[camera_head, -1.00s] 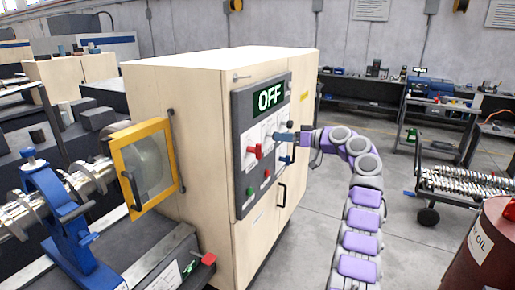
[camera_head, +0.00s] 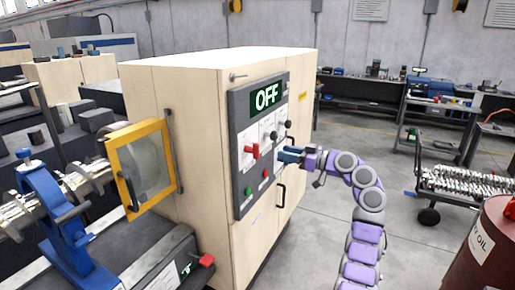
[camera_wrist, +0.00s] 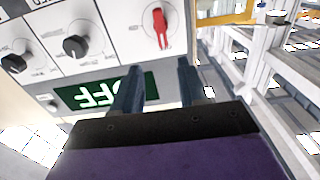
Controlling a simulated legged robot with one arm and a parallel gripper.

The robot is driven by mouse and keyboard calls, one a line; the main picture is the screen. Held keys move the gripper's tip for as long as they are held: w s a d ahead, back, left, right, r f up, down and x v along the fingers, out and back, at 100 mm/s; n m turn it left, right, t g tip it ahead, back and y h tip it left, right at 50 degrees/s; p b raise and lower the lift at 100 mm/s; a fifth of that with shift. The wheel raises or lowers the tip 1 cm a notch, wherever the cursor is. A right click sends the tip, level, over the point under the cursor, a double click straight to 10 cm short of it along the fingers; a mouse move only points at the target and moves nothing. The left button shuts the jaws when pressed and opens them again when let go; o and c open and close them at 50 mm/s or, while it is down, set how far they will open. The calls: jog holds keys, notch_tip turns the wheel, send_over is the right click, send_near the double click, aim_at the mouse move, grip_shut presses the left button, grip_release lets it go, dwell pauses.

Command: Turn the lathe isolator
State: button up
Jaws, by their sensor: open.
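A red-handled rotary switch (camera_head: 251,151) sits on a white plate on the lathe's grey control panel (camera_head: 243,200). In the wrist view the red switch (camera_wrist: 160,27) is upright in the picture, beyond my fingertips. Two black knobs share the panel, one (camera_head: 274,136) near the red switch and one (camera_head: 288,124) farther right. The display (camera_head: 266,96) reads OFF; it appears upside down in the wrist view (camera_wrist: 105,92). My gripper (camera_head: 281,156) is open and empty, in front of the panel and right of the red switch. Its fingers (camera_wrist: 159,68) appear apart from the switch. The small labels are unreadable.
Green (camera_head: 248,190) and red (camera_head: 265,173) buttons sit low on the panel. A yellow-framed guard (camera_head: 122,178) stands at left. A dark handle (camera_head: 281,195) projects below my gripper. A red oil barrel (camera_head: 487,250) stands at lower right.

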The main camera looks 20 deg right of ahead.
aim_at(259, 146)
jog(key=b+x, duration=0.1)
jog(key=x, duration=1)
jog(key=shift+s+a+r, duration=0.1)
jog(key=shift+a+r, duration=0.05)
jog(key=shift+a, duration=0.1)
jog(key=shift+w+a, duration=0.2)
jog(key=shift+w, duration=0.3)
jog(key=shift+a, duration=0.1)
grip_shut()
